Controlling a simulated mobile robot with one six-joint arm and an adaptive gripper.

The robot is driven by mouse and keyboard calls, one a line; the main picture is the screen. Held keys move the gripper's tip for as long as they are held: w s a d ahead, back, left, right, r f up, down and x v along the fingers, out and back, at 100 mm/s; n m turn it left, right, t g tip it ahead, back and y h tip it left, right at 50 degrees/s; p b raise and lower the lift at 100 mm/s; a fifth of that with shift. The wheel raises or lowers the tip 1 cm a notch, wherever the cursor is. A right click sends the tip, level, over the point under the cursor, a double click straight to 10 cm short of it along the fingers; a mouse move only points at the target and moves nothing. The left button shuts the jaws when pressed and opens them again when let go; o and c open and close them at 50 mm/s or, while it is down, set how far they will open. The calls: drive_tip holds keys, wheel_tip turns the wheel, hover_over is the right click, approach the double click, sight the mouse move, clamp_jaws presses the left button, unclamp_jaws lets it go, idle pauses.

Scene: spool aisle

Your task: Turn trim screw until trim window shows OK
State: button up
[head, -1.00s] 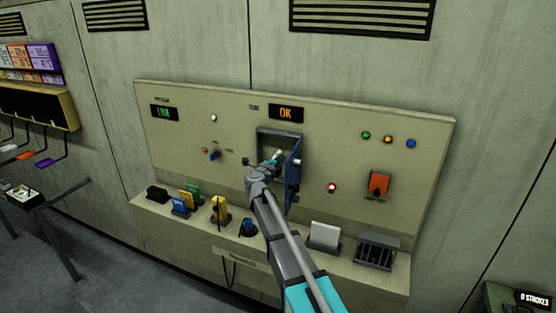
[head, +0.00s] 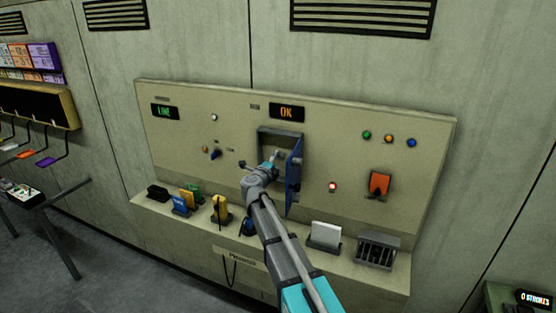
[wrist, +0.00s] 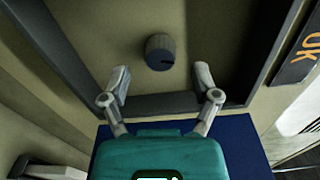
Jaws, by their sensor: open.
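The trim window (head: 287,112) on the panel reads OK in orange; it also shows at the right edge of the wrist view (wrist: 308,48). The trim screw (wrist: 160,52) is a dark round knob with a slot mark, set in the recess of an open box (head: 279,134). My gripper (wrist: 162,80) is open and empty, with its two fingertips apart, just short of the knob and on either side of its line. In the head view my arm hides part of the recess. The box's blue door (head: 294,172) stands open at its right.
A green display (head: 165,112) reads LINE at the panel's left. A shelf below holds several coloured blocks, a white card holder (head: 325,235) and a slotted grey box (head: 378,249). An orange switch (head: 379,184) and small lamps sit at the right.

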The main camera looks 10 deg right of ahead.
drive_tip(key=v, duration=0.9)
drive_tip(key=shift+a+r, duration=0.1)
drive_tip(key=s+a+f+n+y, duration=0.1)
drive_tip(key=s+a+n+y, duration=0.15)
drive_tip(key=n+y, duration=0.55)
drive_tip(key=s+a+f+n+y, duration=0.1)
drive_tip(key=a+n+y, duration=0.2)
drive_tip(key=n+y, duration=0.5)
drive_tip(key=s+d+f+n+g+h, duration=0.1)
drive_tip(key=s+d+f+n+g, duration=0.1)
drive_tip(key=s+f+n+g, duration=0.55)
drive_tip(key=s+d+f+n+g+h, duration=0.1)
drive_tip(key=s+d+f+g+h, duration=0.2)
drive_tip(key=s+d, duration=0.4)
drive_tip(key=s+d+f+g+h, duration=0.3)
drive_tip(key=s+d+f+g, duration=0.2)
drive_tip(key=s, duration=0.6)
drive_tip(key=shift+s+d+f+n, duration=0.15)
drive_tip(key=shift+d+f+n, duration=0.2)
drive_tip(key=shift+d+f, duration=0.55)
